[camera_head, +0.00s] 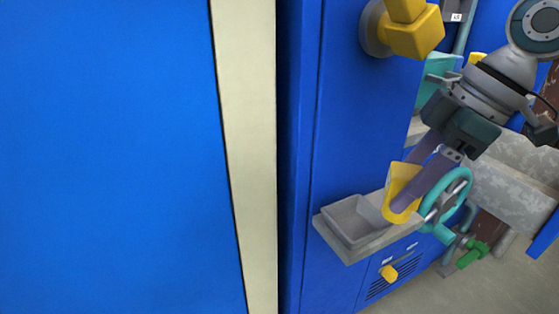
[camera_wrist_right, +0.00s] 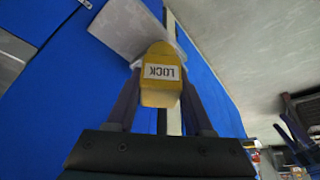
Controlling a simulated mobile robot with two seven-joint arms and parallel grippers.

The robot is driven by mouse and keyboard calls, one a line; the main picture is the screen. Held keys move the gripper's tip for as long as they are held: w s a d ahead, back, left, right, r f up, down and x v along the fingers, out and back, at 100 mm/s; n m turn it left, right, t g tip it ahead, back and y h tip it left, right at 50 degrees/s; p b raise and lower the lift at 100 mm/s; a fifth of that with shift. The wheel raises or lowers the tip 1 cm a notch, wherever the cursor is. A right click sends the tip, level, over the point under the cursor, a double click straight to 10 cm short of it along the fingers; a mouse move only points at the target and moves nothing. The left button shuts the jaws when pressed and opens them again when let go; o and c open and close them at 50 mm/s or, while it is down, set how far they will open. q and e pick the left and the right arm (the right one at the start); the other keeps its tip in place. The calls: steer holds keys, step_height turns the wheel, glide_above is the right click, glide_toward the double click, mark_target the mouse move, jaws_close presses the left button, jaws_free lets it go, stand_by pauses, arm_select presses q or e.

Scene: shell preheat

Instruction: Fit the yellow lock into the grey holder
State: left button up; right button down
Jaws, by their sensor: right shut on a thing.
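The yellow lock (camera_head: 401,188) is between the purple-grey fingers of my right gripper (camera_head: 412,180), which is shut on it. In the right wrist view the lock (camera_wrist_right: 160,72) shows a white "LOCK" label, upside down, and a finger of my right gripper (camera_wrist_right: 160,100) is on each side. The grey holder (camera_head: 347,247) is an open-topped box fixed to the blue cabinet front in the head view. The lock is at the holder's right end; I cannot tell whether they touch. The grey piece behind the lock in the wrist view (camera_wrist_right: 115,28) appears to be the holder. My left gripper is not in view.
A teal handwheel (camera_head: 455,200) and a green valve (camera_head: 473,253) are just right of the lock. A large yellow knob (camera_head: 414,36) sits above on the cabinet (camera_head: 345,110). The floor (camera_head: 480,290) at lower right is clear.

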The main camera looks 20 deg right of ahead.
steer(key=shift+w+a+f, duration=0.6)
steer(key=shift+w+a, duration=0.1)
steer(key=shift+a, duration=0.1)
steer(key=shift+w+a+f+b, duration=0.85)
steer(key=shift+a+f+b, duration=0.1)
steer(key=shift+a+f, duration=0.1)
steer(key=shift+w+a+f, duration=0.15)
steer(key=shift+w+a, duration=0.05)
steer(key=shift+d, duration=0.1)
steer(key=shift+f, duration=0.2)
steer(key=shift+c, duration=1.4)
jaws_free()
